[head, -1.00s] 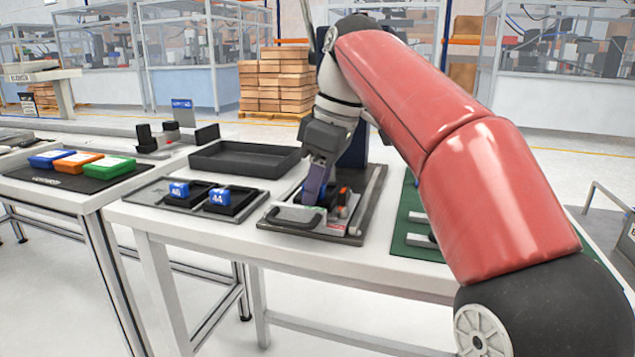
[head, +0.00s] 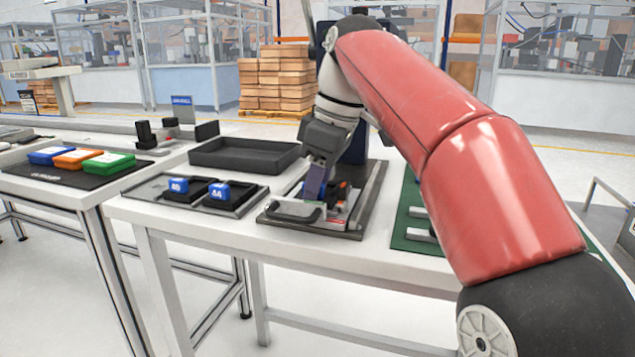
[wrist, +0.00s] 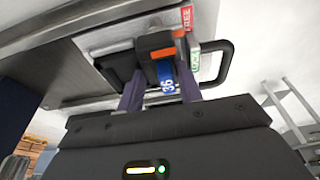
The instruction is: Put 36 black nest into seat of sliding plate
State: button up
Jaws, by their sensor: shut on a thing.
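My gripper (head: 318,186) is over the sliding plate (head: 285,208) on the fixture, with its fingers pointing down. In the wrist view my gripper (wrist: 160,92) is shut on the black nest (wrist: 138,62), which carries a blue label reading 36 (wrist: 167,76). The nest lies at the plate, close to an orange-topped black clamp part (wrist: 162,45). A FREE label (wrist: 187,18) and a green LOCK label (wrist: 195,61) show beside it. I cannot tell whether the nest is fully down in the seat, because the fingers and clamp hide it.
A tray with nests 40 (head: 180,186) and 44 (head: 220,191) lies left of the fixture. An empty black bin (head: 245,154) stands behind. A green mat (head: 412,240) with grey parts lies right. Blue, orange and green boxes (head: 78,158) sit on the left table.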

jog(key=shift+f, duration=0.3)
jog(key=o, duration=1.3)
jog(key=shift+f, duration=0.1)
